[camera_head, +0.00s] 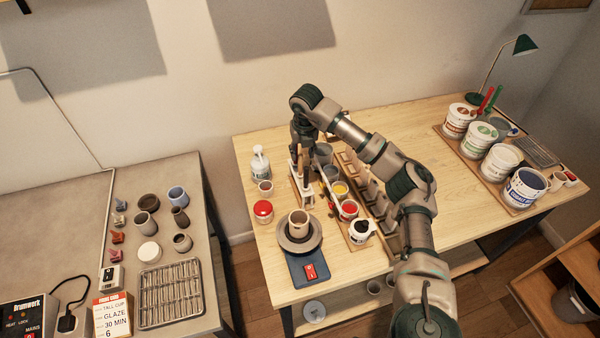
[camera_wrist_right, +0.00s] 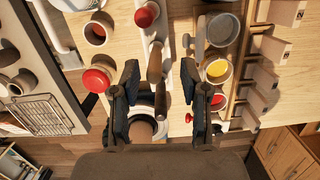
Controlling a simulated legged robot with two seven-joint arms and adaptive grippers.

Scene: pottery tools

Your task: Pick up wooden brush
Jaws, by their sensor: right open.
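A white rack (camera_head: 294,184) stands on the wooden table and holds upright tools with brown wooden handles. One wooden handle (camera_wrist_right: 155,62), likely the brush, also shows in the right wrist view, with a darker one (camera_wrist_right: 161,98) just below it in the picture. I cannot tell for sure which is the brush; their lower ends are hidden. My right gripper (camera_head: 304,150) is above the rack, pointing down. In the wrist view my right gripper (camera_wrist_right: 158,75) is open, its two dark fingers on either side of the handles, with gaps showing. My left gripper is not in view.
Right of the rack are paint cups, including a yellow one (camera_head: 340,188) and a red one (camera_head: 349,208). A pottery wheel (camera_head: 310,240) with a cup stands in front. A red-lidded jar (camera_head: 263,210) and a pump bottle (camera_head: 260,162) are left. Clear table lies farther right.

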